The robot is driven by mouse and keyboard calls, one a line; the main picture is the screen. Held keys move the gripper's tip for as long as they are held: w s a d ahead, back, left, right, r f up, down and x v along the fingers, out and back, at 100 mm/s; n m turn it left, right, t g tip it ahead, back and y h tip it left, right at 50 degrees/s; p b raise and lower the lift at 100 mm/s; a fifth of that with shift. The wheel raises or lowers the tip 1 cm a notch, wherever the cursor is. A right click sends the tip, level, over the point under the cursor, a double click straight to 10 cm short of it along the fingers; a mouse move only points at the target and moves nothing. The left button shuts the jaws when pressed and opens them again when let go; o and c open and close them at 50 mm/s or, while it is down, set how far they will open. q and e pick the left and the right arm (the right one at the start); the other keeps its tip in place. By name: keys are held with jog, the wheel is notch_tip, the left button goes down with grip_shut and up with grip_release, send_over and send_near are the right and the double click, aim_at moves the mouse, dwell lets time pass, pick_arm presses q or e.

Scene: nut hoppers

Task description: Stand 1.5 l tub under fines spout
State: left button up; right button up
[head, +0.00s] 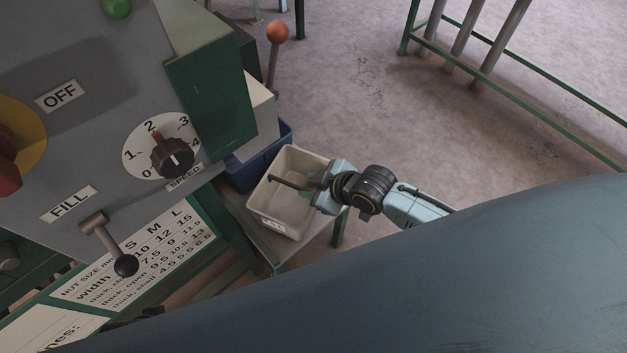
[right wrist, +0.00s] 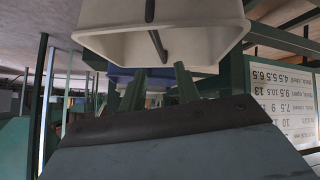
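The cream, open-topped tub (head: 281,221) stands upright on a low grey stand beside the machine in the head view. A thin dark bar (head: 287,183) runs across its mouth. My right gripper (head: 314,188) reaches in from the right at the tub's near right rim, its fingers apart around the bar's end. In the right wrist view, the tub (right wrist: 240,30) fills the top, and the two green fingers of my right gripper (right wrist: 161,68) are spread with a gap between them. I cannot tell whether they touch the bar. I see no left gripper. No spout is clearly identifiable.
A blue bin (head: 244,177) stands right behind the tub, partly under the machine's green housing (head: 211,99). The grey stand (head: 262,236) carries the tub. The control panel with a speed dial (head: 172,158) and fill lever (head: 110,245) is at left.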

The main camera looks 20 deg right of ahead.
jog(key=shift+s+d+r, duration=0.1)
jog(key=shift+s+r, duration=0.05)
jog(key=shift+s, duration=0.05)
jog(key=s+d+f+m+g+h, duration=0.2)
jog(key=s+d+f+m+h, duration=0.1)
jog(key=s+d, duration=0.3)
jog(key=s+d+f+m+g+h, duration=0.2)
jog(key=s+d+f+m, duration=0.2)
jog(key=s, duration=0.7)
jog(key=shift+s+d+f+m+g+h, duration=0.15)
jog(key=shift+d+f+m+g+h, duration=0.2)
jog(key=shift+d+f, duration=0.6)
jog(key=shift+d+r, duration=0.25)
jog(key=shift+r, duration=0.05)
